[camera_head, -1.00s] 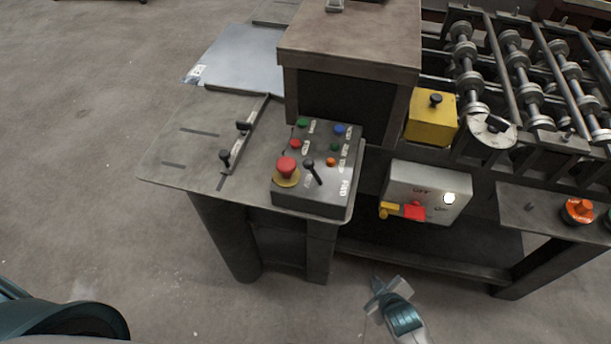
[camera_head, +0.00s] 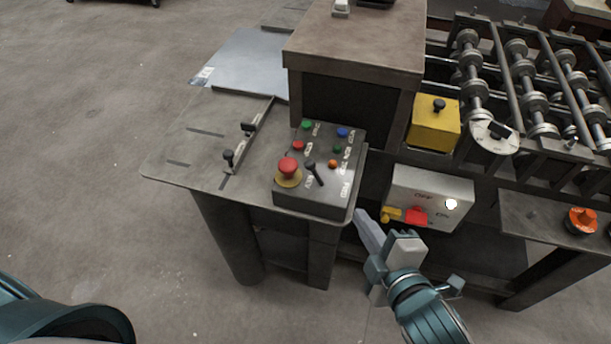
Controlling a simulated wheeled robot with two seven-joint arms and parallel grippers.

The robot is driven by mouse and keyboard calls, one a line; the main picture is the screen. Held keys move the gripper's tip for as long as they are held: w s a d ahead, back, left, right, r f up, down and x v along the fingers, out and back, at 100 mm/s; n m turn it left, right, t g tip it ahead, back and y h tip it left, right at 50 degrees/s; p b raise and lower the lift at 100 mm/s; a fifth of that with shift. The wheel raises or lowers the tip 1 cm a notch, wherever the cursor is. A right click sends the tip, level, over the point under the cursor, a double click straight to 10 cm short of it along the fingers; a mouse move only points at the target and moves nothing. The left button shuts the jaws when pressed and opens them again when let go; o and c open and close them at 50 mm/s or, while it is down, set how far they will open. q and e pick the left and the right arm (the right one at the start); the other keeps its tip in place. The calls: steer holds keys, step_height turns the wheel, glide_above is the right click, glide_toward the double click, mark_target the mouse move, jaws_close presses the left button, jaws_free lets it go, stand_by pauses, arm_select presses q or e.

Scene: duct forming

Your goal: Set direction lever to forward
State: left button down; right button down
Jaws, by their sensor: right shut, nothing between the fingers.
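The direction lever (camera_head: 315,174) is a short black-knobbed stick on the dark control box (camera_head: 322,204), at the front corner of the machine table. Its knob leans up and left, away from the FWD label at the box's right edge. My right gripper (camera_head: 364,220) is shut and empty, just right of the box's front corner and apart from the lever. My left gripper is not in view.
A red emergency button (camera_head: 288,167) on a yellow base stands just left of the lever. Small coloured buttons lie behind it. A grey switch box (camera_head: 432,193) with a red handle is close right of my right gripper. Open floor lies in front.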

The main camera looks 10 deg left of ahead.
mark_target(316, 173)
steer(key=s+a+r+n+y, duration=0.2)
steer(key=a+r+n+y, duration=0.2)
steer(key=n, duration=0.4)
steer(key=shift+s+a+r, duration=0.2)
steer(key=shift+a+r, duration=0.65)
steer(key=shift+a, duration=0.3)
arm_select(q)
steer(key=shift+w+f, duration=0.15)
arm_select(e)
steer(key=shift+w+a, duration=0.1)
